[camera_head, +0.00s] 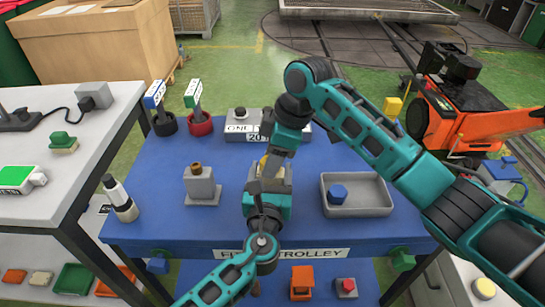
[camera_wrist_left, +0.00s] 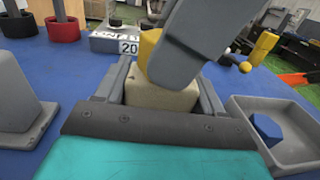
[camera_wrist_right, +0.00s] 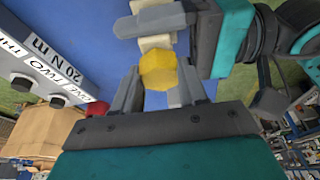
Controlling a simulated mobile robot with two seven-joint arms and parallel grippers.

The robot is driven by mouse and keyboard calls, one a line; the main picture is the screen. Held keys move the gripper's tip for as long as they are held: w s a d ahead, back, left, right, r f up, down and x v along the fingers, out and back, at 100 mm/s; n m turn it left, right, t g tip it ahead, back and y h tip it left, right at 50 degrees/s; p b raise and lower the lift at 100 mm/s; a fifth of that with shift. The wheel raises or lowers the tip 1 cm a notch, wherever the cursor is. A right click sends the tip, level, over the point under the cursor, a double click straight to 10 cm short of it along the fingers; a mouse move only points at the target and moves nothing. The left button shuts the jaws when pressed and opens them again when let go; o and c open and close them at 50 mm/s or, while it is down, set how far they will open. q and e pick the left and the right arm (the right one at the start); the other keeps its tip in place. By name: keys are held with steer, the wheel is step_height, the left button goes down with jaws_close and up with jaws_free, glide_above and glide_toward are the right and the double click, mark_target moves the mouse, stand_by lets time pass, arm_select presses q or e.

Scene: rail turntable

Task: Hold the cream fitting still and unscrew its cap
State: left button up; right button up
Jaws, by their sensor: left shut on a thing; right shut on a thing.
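The cream fitting (camera_head: 284,172) stands on the blue trolley top, mostly hidden by my grippers in the head view. In the left wrist view the cream fitting (camera_wrist_left: 160,97) sits between the fingers of my left gripper (camera_wrist_left: 164,88), which is shut on it. Its yellow cap (camera_wrist_right: 158,70) sits at the fitting's end in the right wrist view. My right gripper (camera_wrist_right: 158,88) is shut on this cap. The cap (camera_wrist_left: 150,42) also shows in the left wrist view, partly hidden by a right finger. I cannot tell whether the cap is loose.
A grey tray (camera_head: 358,210) with a blue part (camera_head: 338,192) is to the right. A grey block with a brown top (camera_head: 199,186) stands left. A grey box marked 20 (camera_head: 240,137) is behind. A white-and-black bottle (camera_head: 120,198) stands at the left edge.

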steer(key=shift+f+n, duration=0.1)
steer(key=shift+n, duration=0.5)
steer(key=shift+r, duration=1.7)
steer(key=shift+r, duration=2.4)
arm_select(q)
steer(key=o, duration=1.6)
steer(key=shift+r, duration=0.1)
